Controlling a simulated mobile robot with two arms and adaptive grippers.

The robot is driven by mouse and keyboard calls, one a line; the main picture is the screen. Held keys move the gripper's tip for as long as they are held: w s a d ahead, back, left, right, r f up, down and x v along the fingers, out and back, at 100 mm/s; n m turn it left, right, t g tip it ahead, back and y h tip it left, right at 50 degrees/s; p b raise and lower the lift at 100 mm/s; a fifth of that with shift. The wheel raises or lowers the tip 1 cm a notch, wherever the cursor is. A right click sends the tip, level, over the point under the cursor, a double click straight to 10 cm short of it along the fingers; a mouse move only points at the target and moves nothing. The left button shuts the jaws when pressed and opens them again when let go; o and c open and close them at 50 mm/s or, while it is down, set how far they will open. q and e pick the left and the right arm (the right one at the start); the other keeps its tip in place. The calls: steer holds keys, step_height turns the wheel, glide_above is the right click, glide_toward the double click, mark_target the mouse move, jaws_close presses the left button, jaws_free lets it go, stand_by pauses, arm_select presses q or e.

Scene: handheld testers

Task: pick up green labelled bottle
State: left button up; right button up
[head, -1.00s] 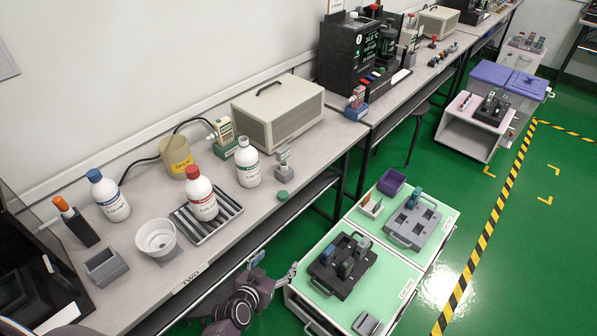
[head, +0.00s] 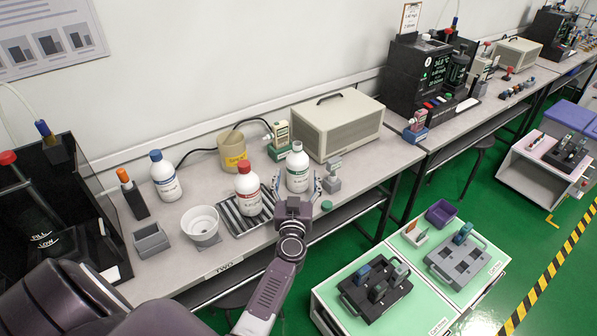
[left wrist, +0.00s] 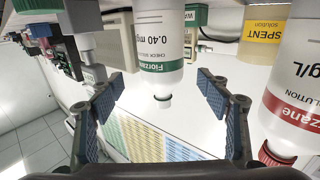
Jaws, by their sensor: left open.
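The green labelled bottle (head: 297,172) is white and stands upright on the bench, with no coloured cap on its neck. In the left wrist view the bottle (left wrist: 158,50) appears upside down, its green band and neck showing between the finger lines. My left gripper (head: 298,188) is open in front of the bottle, with one finger to each side of its lower part in the head view. In the left wrist view the open fingers (left wrist: 163,92) look empty; I cannot tell whether the bottle is between them or just beyond. My right gripper is not in view.
A red-capped bottle (head: 248,190) stands on a ribbed tray (head: 231,216) close on the left. A small grey stand (head: 332,178) and green cap (head: 327,205) are close on the right. A beige box (head: 338,126) and yellow-labelled beaker (head: 232,151) stand behind.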

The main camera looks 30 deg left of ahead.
mark_target(298, 163)
arm_select(q)
steer(key=x, duration=0.2)
steer(key=b+x, duration=0.1)
steer(key=x, duration=0.3)
steer(key=shift+w+a+f+b, duration=0.25)
steer(key=shift+f+b, duration=0.05)
steer(key=shift+b, duration=0.05)
steer(key=shift+s+r, duration=0.1)
steer(key=shift+c, duration=1.3)
steer(key=c, duration=1.5)
